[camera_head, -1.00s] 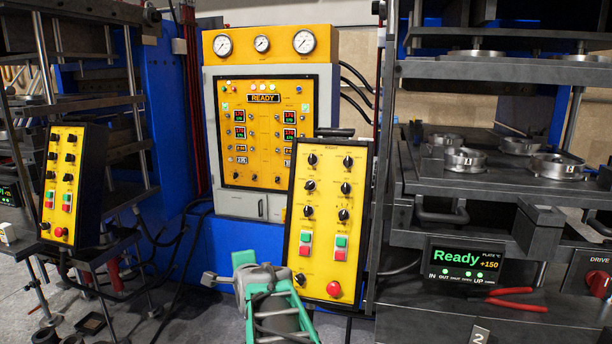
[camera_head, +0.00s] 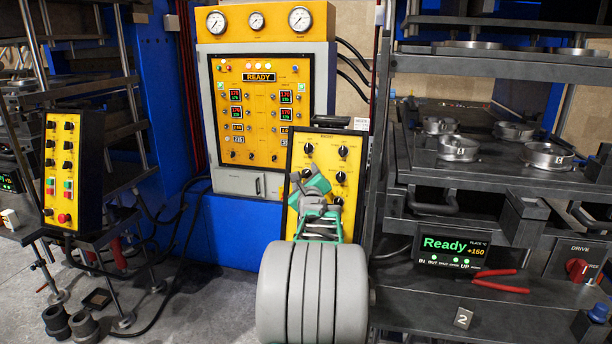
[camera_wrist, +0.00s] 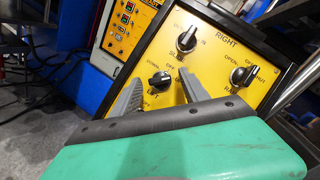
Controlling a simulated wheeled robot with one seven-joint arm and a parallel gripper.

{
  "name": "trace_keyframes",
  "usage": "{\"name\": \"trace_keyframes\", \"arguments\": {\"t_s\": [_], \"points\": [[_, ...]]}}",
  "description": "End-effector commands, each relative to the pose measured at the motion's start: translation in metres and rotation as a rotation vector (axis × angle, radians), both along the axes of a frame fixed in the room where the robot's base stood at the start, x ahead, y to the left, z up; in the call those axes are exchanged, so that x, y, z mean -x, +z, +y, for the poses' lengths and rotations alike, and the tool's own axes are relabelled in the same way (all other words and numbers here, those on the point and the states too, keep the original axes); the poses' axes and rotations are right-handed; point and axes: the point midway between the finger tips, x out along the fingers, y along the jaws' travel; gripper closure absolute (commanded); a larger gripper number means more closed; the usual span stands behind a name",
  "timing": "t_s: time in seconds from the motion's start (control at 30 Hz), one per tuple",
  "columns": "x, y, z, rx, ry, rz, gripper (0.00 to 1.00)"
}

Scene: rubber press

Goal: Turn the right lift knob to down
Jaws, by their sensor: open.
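The right lift knob (camera_wrist: 160,82) is a black knob on the yellow control panel (camera_head: 345,190) marked RIGHT. In the wrist view it sits above a LIFT label, with small position words above it. Which way its pointer is set is too small to tell surely. My gripper (camera_wrist: 162,77) is open, with one grey finger on each side of the knob in the wrist view. I cannot tell whether the fingertips reach around it or touch it. In the head view my gripper (camera_head: 311,185) is in front of the panel's left side and hides knobs there.
The slide knob (camera_wrist: 187,40) is above and the ram knob (camera_wrist: 243,75) is to the right on the same panel. A press (camera_head: 480,180) with metal rings stands to the right. A similar yellow panel (camera_head: 62,170) is at the left. Grey floor lies between.

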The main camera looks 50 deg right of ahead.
Motion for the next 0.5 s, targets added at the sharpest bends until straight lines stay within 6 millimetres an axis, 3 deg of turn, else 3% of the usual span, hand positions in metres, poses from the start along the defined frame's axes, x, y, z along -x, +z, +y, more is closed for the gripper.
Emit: {"name": "trace_keyframes", "arguments": {"t_s": [0.1,0.5], "points": [[0.0001,-0.0001,0.0003,0.001,0.0,0.001,0.48],[0.0004,-0.0001,0.0004,0.001,0.0,0.001,0.81]]}}
